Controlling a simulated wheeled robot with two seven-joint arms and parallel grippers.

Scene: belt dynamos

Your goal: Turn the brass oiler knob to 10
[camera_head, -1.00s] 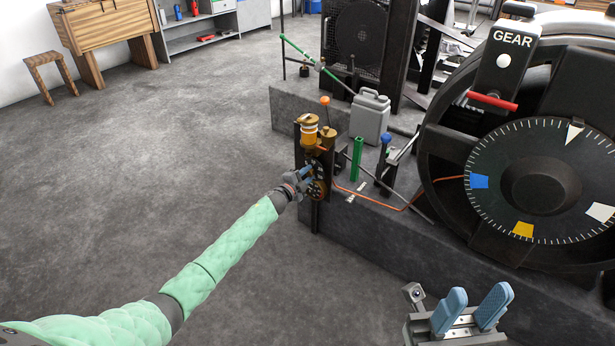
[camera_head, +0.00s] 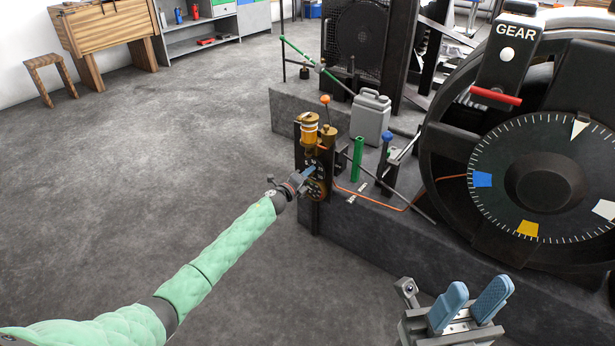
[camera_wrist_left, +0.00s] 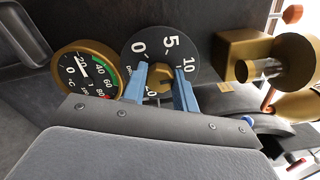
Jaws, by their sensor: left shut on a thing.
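The brass oiler (camera_head: 309,128) stands on a dark panel at the corner of the machine's plinth. Its brass knob (camera_wrist_left: 158,85) sits in the middle of a black dial (camera_wrist_left: 163,50) with white numbers 0, 5, 10 and 20 showing in the left wrist view. My left gripper (camera_head: 309,175) is at this panel, shut on the knob, with one blue finger on each side of it (camera_wrist_left: 160,88). The fingers hide part of the knob and dial, and I cannot make out a pointer mark. My right gripper (camera_head: 470,305) is open and empty at the lower right, away from the panel.
A brass-rimmed temperature gauge (camera_wrist_left: 86,70) sits beside the dial. A grey can (camera_head: 370,118), a green post (camera_head: 357,158) and a blue-knobbed lever (camera_head: 386,150) stand on the plinth. A large graduated wheel (camera_head: 545,180) is at the right. The floor at left is clear.

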